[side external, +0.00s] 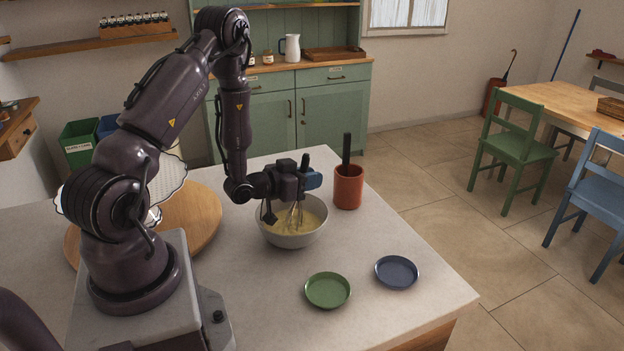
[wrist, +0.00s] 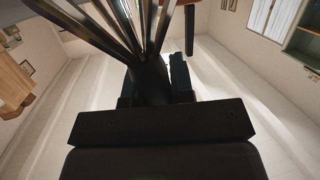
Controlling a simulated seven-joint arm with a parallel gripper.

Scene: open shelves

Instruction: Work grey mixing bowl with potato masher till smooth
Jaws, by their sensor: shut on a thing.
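The grey mixing bowl (side external: 275,240) stands on the pale counter and holds a yellow mixture (side external: 312,217). My gripper (side external: 298,186) is above the bowl, shut on a black-handled wire whisk (side external: 294,216). The handle points up and the wires hang down inside the bowl, seemingly at the mixture. In the wrist view, the whisk (wrist: 150,75) sits between the fingers of my gripper (wrist: 153,90). The tool held is a whisk, not a potato masher. A black handle (side external: 346,148) stands up from an orange-red crock (side external: 348,188); its lower end is hidden.
A green plate (side external: 328,291) and a dark blue plate (side external: 396,272) lie at the counter's front right. A round wooden board (side external: 203,215) and a white scalloped dish (side external: 172,177) are at the left. The counter between bowl and plates is clear.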

